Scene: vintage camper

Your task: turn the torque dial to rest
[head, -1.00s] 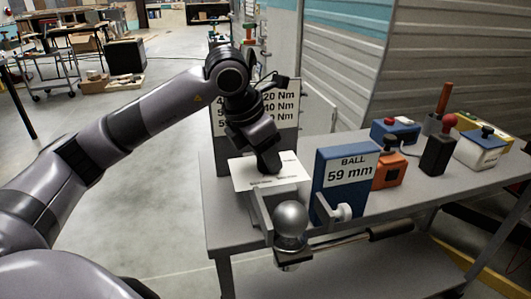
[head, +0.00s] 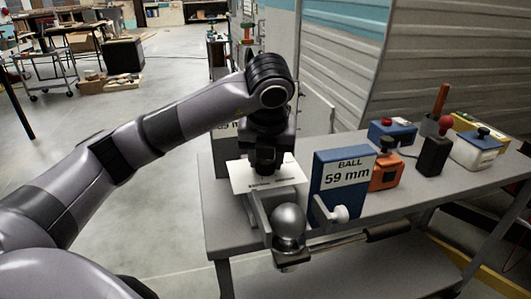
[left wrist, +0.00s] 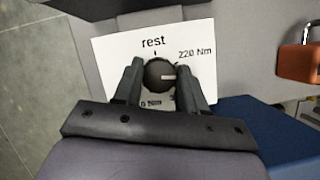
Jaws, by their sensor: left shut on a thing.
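The torque dial (left wrist: 159,75) is a dark round knob on a white plate (left wrist: 107,52). Its pale pointer line points right, below the "220 Nm" label, while the "rest" label and its tick are at the top of the plate. A lower label is partly hidden by my fingers. My left gripper (left wrist: 160,76) is shut on the dial, one finger on each side. In the head view my left gripper (head: 265,165) comes down onto the white plate (head: 241,180) and hides the dial. My right gripper is not in view.
A blue "BALL 59 mm" block (head: 345,172) and a grey tow ball (head: 289,221) stand close by on the grey bench (head: 385,212). An orange box (head: 387,172), a blue box (head: 392,130) and a white box (head: 478,150) stand further right.

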